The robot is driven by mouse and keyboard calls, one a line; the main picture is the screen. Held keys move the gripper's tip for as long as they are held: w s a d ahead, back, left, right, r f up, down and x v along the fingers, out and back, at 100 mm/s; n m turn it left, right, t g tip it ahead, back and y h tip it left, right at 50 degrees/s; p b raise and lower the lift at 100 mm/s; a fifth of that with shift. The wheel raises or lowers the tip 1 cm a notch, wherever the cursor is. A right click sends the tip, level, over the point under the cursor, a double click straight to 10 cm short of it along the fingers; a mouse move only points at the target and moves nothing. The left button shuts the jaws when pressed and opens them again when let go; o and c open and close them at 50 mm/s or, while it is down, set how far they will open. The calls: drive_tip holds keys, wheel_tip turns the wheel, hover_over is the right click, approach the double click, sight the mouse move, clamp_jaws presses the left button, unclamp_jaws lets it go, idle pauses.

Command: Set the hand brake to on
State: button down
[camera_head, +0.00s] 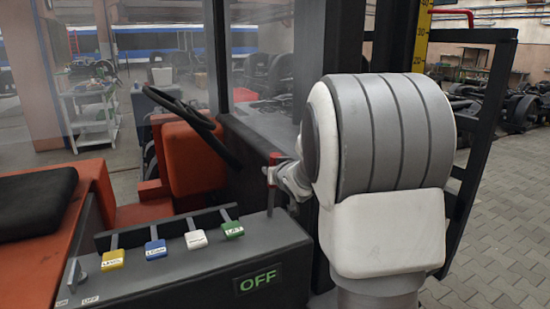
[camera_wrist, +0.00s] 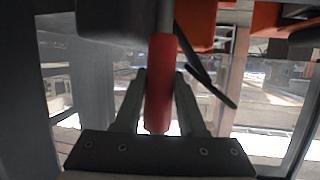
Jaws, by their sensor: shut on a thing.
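A lever with a red grip (camera_head: 274,159) stands upright on a thin grey rod at the right end of the dark console (camera_head: 200,268). It appears to be the hand brake, though no name shows on it. My gripper (camera_head: 277,174) reaches it from the right and is shut on the red grip. In the wrist view the red grip (camera_wrist: 161,95) lies between the two fingers of my gripper (camera_wrist: 160,82). A green OFF sign (camera_head: 258,280) shows on the console front. Part of the grip is hidden by my fingers in the head view.
Yellow, blue, white and green labelled levers (camera_head: 232,229) line the console. A black steering wheel (camera_head: 190,120) is behind it, and an orange seat area with a black cushion (camera_head: 35,200) is left. A dark post (camera_head: 325,120) stands close to my arm. Paved floor (camera_head: 490,250) is clear at right.

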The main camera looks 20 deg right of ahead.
drive_tip(key=shift+w+r+g+p, duration=0.25)
drive_tip(key=shift+w+g+p, duration=0.25)
drive_tip(key=shift+p, duration=0.8)
drive_tip(key=shift+w+r+g+p, duration=0.25)
drive_tip(key=shift+w+p, duration=0.4)
drive_tip(key=shift+p, duration=0.6)
drive_tip(key=p, duration=0.1)
drive_tip(key=w+g+p, duration=0.1)
drive_tip(key=p, duration=0.1)
drive_tip(key=shift+w+a+f, duration=0.1)
drive_tip(key=shift+w+f, duration=0.05)
drive_tip(key=shift+f, duration=0.1)
drive_tip(key=c, duration=0.5)
unclamp_jaws()
drive_tip(key=shift+w+f, duration=0.1)
drive_tip(key=shift+w, duration=0.05)
drive_tip(key=p+v, duration=0.3)
drive_tip(key=v, duration=1.4)
drive_tip(key=shift+s, duration=0.25)
